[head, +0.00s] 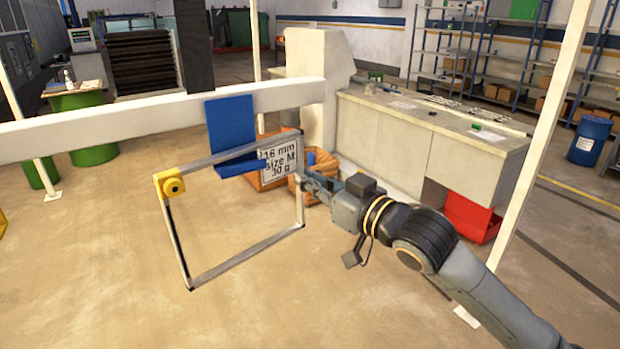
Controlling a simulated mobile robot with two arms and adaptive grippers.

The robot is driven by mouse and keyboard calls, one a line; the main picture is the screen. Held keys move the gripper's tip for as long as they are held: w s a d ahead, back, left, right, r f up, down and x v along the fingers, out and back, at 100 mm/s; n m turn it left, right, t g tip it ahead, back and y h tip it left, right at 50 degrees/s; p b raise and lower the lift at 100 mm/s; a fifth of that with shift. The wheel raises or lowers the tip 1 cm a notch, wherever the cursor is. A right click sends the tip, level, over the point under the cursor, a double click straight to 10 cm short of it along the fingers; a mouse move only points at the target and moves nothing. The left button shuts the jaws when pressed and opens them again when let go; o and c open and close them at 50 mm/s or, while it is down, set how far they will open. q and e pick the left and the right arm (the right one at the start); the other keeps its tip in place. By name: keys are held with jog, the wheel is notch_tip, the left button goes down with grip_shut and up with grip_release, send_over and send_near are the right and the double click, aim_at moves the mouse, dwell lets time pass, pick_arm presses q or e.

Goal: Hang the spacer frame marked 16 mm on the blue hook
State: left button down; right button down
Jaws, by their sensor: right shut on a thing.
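The spacer frame (235,269) is a thin grey rectangle with a yellow corner piece at its upper left and a white label reading 16 mm, size M, 30 g. My right gripper (302,178) is shut on its right side, near the upper right corner. The frame hangs roughly upright, slightly tilted. The blue hook (231,122) is a plate on the white beam with a lip at its bottom. The frame's top bar crosses the hook in the picture, with blue above and below it. I cannot tell whether the bar rests on the lip. My left gripper is out of view.
The white beam (100,128) runs across the left half. Orange crates (268,180) stand on the floor behind the frame. A long grey workbench (430,135) stands at the right, with a red bin (470,217) by it. A white post (540,125) rises at right. The front floor is clear.

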jog(key=shift+f, duration=0.95)
dwell(0.6)
jog(key=c, duration=1.4)
grip_release()
jog(key=s+a+p+v, duration=0.1)
jog(key=v, duration=0.9)
jog(key=shift+s+a, duration=0.2)
